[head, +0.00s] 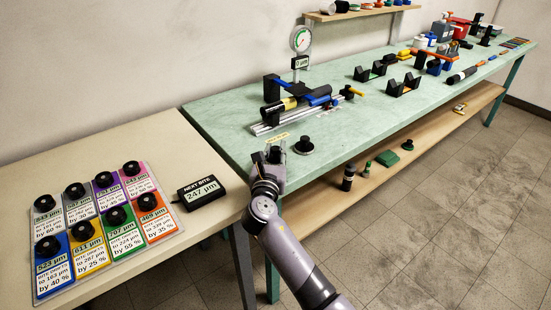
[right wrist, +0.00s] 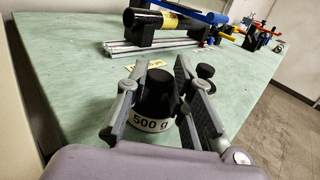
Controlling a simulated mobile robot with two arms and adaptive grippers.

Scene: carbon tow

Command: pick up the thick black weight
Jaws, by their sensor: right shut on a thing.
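The thick black weight (right wrist: 157,97) stands upright between the fingers of my right gripper (right wrist: 153,108) in the right wrist view, with a white band reading 500 g around its lower part. My right gripper is shut on it. In the head view my right gripper (head: 273,157) is over the near left corner of the green bench and mostly hides the weight. I cannot tell whether the weight touches the bench. A smaller black weight (head: 303,146) stands just right of the gripper; it also shows in the right wrist view (right wrist: 205,79). My left gripper is not in view.
A rail fixture (head: 300,108) with a dial gauge (head: 300,40) stands behind the gripper on the green bench (head: 225,115). On the beige table at left are a board of coloured cards (head: 105,240) with black knobs and a 247 µm display (head: 200,192). A lower shelf (head: 325,178) holds several items.

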